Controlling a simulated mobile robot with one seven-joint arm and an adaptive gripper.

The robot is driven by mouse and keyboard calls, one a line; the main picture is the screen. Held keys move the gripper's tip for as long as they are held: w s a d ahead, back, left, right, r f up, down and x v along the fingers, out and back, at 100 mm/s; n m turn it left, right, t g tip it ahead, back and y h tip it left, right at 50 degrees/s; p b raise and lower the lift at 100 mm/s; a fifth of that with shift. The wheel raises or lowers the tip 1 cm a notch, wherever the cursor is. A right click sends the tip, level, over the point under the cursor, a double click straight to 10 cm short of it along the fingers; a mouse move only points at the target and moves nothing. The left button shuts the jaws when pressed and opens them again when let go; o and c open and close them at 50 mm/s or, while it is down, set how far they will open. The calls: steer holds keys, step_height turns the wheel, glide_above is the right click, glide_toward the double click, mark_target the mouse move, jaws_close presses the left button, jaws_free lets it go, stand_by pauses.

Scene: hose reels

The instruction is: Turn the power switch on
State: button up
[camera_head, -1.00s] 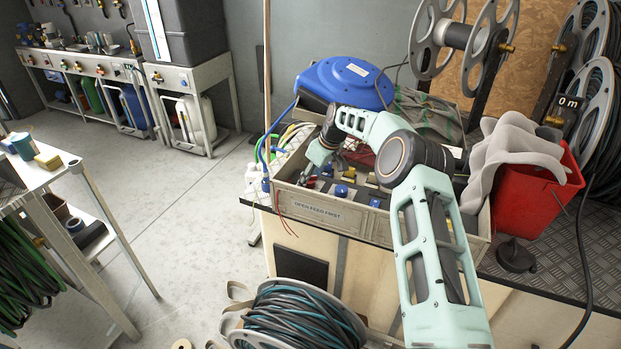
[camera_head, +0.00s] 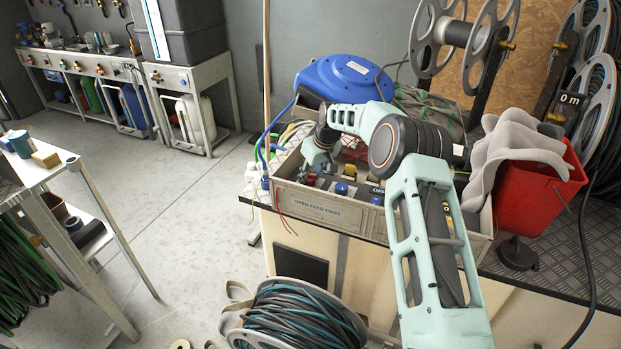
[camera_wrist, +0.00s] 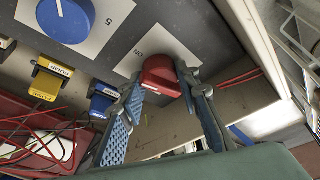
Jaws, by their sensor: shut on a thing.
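The red switch knob (camera_wrist: 160,75) sits on a white plate (camera_wrist: 173,46) marked ON, at the centre of the wrist view. My gripper (camera_wrist: 162,88) is shut on this knob, one blue-padded finger on its left and the other finger on its right. In the head view my gripper (camera_head: 316,166) reaches down into the open control box (camera_head: 395,226), at its left end. There my wrist and fingers largely hide the red knob. The front of the box reads OPEN FEED FIRST.
In the wrist view a blue dial (camera_wrist: 66,18), a yellow lever (camera_wrist: 48,79) and a blue lever (camera_wrist: 103,98) are left of the knob. Red wires (camera_wrist: 35,145) lie nearby. A red bucket (camera_head: 538,192) stands right of the box; a blue reel (camera_head: 345,82) is behind.

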steer(key=shift+a+m+h+b, duration=0.15)
steer(key=shift+m+h+b, duration=0.3)
steer(key=shift+m, duration=0.75)
steer(key=o, duration=1.1)
steer(key=shift+o, duration=0.2)
steer(key=v, duration=1.2)
steer(key=shift+s, duration=0.25)
